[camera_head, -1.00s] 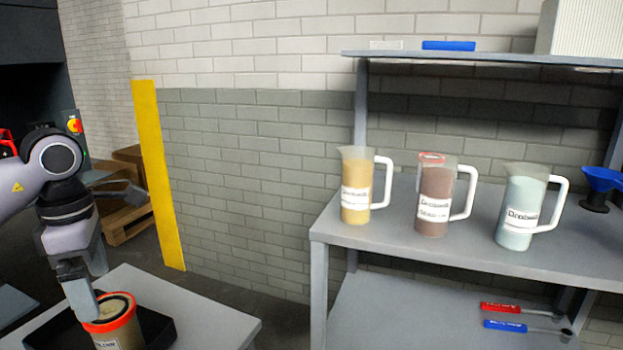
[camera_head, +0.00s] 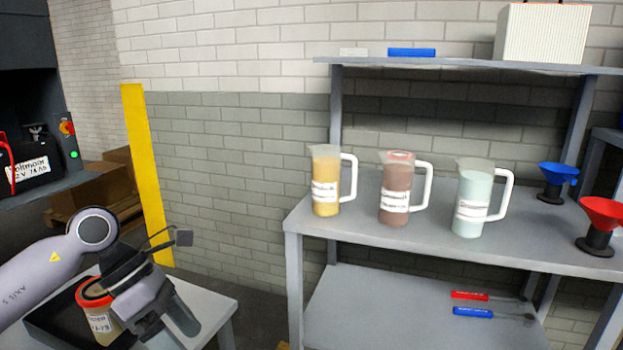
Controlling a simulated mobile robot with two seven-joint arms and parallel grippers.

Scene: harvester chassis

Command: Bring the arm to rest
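My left arm comes in from the lower left, and its gripper (camera_head: 172,330) points down to the right. The two fingers look apart with nothing seen between them; the lower tips are near the picture's bottom edge. A tub with an orange-red rim and a white label (camera_head: 100,318) stands upright on a black tray (camera_head: 48,326), on a small grey table (camera_head: 208,300). The gripper is to the right of the tub, apart from it, and partly covers the tray and table. My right gripper is out of view.
A grey shelf bench (camera_head: 375,226) holds yellow (camera_head: 325,190), brown (camera_head: 396,195) and pale blue (camera_head: 472,205) jugs, plus blue (camera_head: 555,180) and red (camera_head: 598,225) funnels. Red (camera_head: 470,295) and blue (camera_head: 473,312) handled tools lie below. A yellow post (camera_head: 146,170) stands behind the arm.

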